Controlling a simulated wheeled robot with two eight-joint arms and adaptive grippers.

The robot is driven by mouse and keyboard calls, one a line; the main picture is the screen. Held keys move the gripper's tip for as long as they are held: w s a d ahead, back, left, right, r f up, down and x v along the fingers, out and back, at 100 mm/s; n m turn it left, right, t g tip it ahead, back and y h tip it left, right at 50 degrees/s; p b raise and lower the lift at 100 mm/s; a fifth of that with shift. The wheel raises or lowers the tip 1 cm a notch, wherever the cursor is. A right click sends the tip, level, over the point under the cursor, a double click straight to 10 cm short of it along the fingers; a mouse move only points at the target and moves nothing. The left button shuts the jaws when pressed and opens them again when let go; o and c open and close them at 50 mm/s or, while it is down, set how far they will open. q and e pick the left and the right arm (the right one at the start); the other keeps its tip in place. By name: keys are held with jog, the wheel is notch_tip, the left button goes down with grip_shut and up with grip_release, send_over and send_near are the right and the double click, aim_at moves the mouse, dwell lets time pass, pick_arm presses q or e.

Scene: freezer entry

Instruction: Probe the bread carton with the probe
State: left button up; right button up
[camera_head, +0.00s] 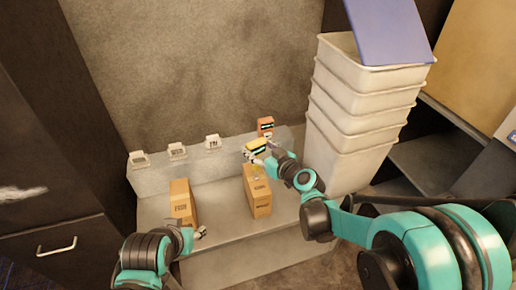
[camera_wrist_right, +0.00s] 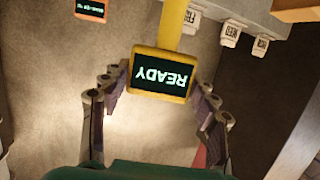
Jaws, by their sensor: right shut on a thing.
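My right gripper (camera_head: 262,155) is shut on the yellow probe (camera_head: 257,147), above the back of the right brown carton (camera_head: 257,197). In the right wrist view the probe (camera_wrist_right: 160,75) sits between the fingers. Its dark screen reads READY, upside down, and its yellow stem runs out past the top edge. Whether the tip touches the carton cannot be told. A second brown carton (camera_head: 182,203) stands to the left on the steel bench. The print on both is too small to read. My left gripper (camera_head: 199,233) is low beside the left carton, its jaws unclear.
An orange device (camera_head: 265,126) with a dark screen stands on the bench's back ledge (camera_head: 190,167), along with several small white labelled blocks (camera_head: 177,151). Stacked white bins (camera_head: 352,125) rise close on the right. The bench top between the cartons is clear.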

jog(key=shift+r, duration=0.1)
dwell(0.4)
jog(key=shift+r+p, duration=3.05)
jog(key=shift+r, duration=0.95)
jog(key=shift+s+f, duration=0.1)
jog(key=shift+f, duration=0.05)
